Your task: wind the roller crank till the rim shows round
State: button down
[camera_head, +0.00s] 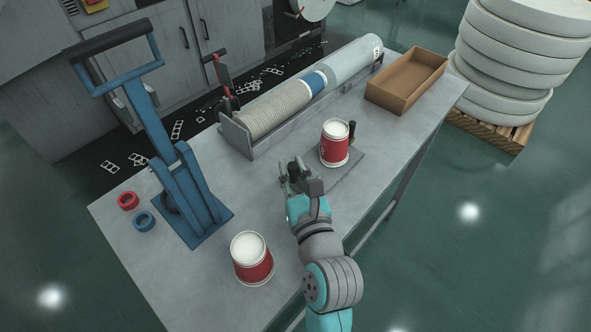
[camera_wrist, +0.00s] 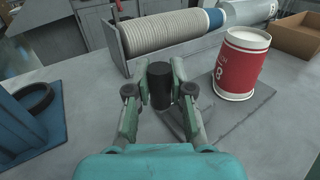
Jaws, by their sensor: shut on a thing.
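My gripper (camera_head: 291,172) is low over the bench, left of a red and white paper cup (camera_head: 334,146). In the wrist view its two fingers are shut on the upright black crank grip (camera_wrist: 160,84), one finger on each side. The cup also shows in the wrist view (camera_wrist: 240,66), upright on a flat grey plate (camera_wrist: 238,112), its white top facing up. The crank's lower part is mostly hidden by my gripper. A small dark post (camera_head: 351,129) stands behind the cup. The rim's exact shape is too small to judge.
A second red and white cup (camera_head: 252,258) stands at the near edge. A blue lever press (camera_head: 186,190) and red and blue rings are at left. Stacked cups lie in a rack (camera_head: 270,116) behind. An open cardboard box (camera_head: 406,80) is at far right.

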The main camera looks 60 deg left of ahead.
jog(key=shift+a+m+t, duration=0.2)
jog(key=shift+m+t, duration=0.4)
jog(key=shift+t, duration=0.3)
jog(key=c, duration=1)
grip_release()
jog(key=shift+d, duration=0.1)
jog(key=v, duration=1.2)
jog(key=shift+r, duration=0.2)
